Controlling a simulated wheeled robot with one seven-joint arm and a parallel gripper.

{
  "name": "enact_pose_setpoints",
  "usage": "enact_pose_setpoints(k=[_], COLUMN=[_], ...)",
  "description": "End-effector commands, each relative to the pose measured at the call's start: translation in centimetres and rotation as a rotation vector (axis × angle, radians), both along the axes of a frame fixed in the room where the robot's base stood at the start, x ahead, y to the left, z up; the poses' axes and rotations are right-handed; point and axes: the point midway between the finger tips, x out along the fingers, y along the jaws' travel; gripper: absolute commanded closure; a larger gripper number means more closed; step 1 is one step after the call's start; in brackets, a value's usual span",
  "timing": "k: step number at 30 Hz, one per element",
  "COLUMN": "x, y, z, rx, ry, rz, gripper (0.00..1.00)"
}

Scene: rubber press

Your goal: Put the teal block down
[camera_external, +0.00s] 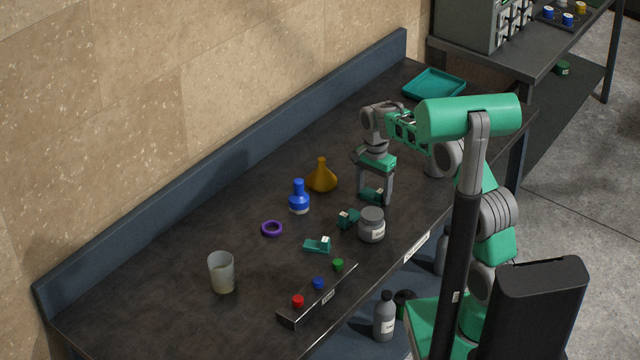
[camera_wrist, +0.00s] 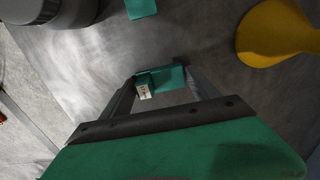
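My gripper (camera_external: 375,196) points down over the bench, behind the grey jar. A teal block (camera_external: 372,194) with a small pale label sits between its fingertips. In the wrist view the block (camera_wrist: 163,80) spans the gap between the two fingers, and the gripper looks shut on it. The block is low, close to the bench top; I cannot tell whether it touches. Another dark teal block (camera_external: 348,218) lies on the bench to the left of the jar, and a brighter teal piece (camera_external: 318,245) lies further left.
The grey jar (camera_external: 371,226) stands close in front of my gripper. A yellow funnel (camera_external: 321,178), a blue bottle (camera_external: 299,198), a purple ring (camera_external: 272,228), a beaker (camera_external: 222,272) and a button strip (camera_external: 318,296) stand leftward. A teal tray (camera_external: 434,84) lies at the far end.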

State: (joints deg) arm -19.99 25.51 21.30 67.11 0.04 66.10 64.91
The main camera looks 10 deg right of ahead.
Motion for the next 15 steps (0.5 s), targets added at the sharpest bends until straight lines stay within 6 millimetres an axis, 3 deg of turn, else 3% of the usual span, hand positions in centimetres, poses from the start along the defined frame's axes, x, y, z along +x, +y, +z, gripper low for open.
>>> enact_pose_setpoints(k=[5, 15], x=[0.0, 0.1], y=[0.0, 0.0], z=[0.0, 1.0], rx=[0.0, 0.001], ry=[0.0, -0.002], rz=[0.0, 0.0], gripper=[0.15, 0.15])
